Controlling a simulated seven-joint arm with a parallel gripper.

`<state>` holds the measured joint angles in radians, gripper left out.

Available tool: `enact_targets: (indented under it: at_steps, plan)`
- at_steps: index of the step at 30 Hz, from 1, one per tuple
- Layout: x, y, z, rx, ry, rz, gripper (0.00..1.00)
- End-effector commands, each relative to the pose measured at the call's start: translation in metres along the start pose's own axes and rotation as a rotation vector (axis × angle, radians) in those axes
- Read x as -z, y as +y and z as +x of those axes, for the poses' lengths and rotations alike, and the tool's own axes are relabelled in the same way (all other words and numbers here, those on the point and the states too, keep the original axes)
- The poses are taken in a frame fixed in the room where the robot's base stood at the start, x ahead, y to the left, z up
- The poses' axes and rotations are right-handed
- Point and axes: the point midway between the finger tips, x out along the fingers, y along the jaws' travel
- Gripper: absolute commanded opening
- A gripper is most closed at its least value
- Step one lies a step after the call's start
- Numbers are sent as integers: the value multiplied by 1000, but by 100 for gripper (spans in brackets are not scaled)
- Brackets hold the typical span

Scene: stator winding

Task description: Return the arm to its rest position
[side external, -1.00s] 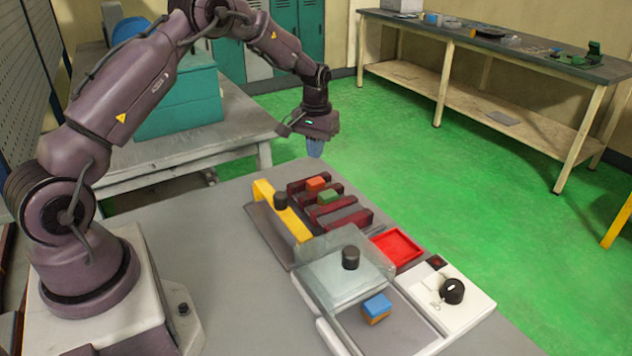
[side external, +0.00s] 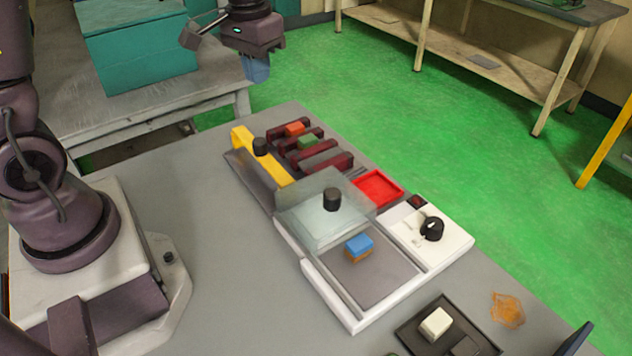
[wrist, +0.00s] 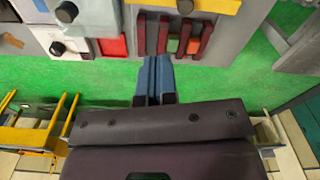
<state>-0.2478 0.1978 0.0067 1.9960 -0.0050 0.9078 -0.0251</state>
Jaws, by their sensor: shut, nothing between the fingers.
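My gripper (side external: 256,68) hangs at the top of the side view, high above the floor beyond the far end of the work table. It is empty and its blue fingers are together. In the wrist view the blue fingers (wrist: 154,78) also lie side by side, with the dark red slotted rack (wrist: 148,36) beyond their tips. They appear apart from everything. Most of my arm is cut off by the top of the side view.
The work table (side external: 190,215) holds a yellow bar (side external: 265,158), a rack with orange (side external: 295,129) and green (side external: 309,142) blocks, a red tray (side external: 377,188), a clear cover (side external: 322,221), a blue block (side external: 359,243) and a white panel with a black knob (side external: 432,229). A teal box (side external: 140,50) stands behind.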

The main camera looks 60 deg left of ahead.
Motion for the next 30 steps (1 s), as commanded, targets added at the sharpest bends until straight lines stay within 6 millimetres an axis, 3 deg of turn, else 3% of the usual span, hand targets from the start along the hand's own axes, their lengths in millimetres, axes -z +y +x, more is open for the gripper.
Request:
enact_targets:
  at_steps: [1,6,12,15,22,30]
  plan:
    - [-18,7,-17,-2,34,28,0]
    - [-74,23,-50,-12,130,110,0]
    - [-131,34,-73,-32,267,200,0]
    - [-148,38,-81,-45,335,231,0]
    - [-160,43,-101,-69,446,270,0]
    - [-160,45,-102,-71,448,277,0]
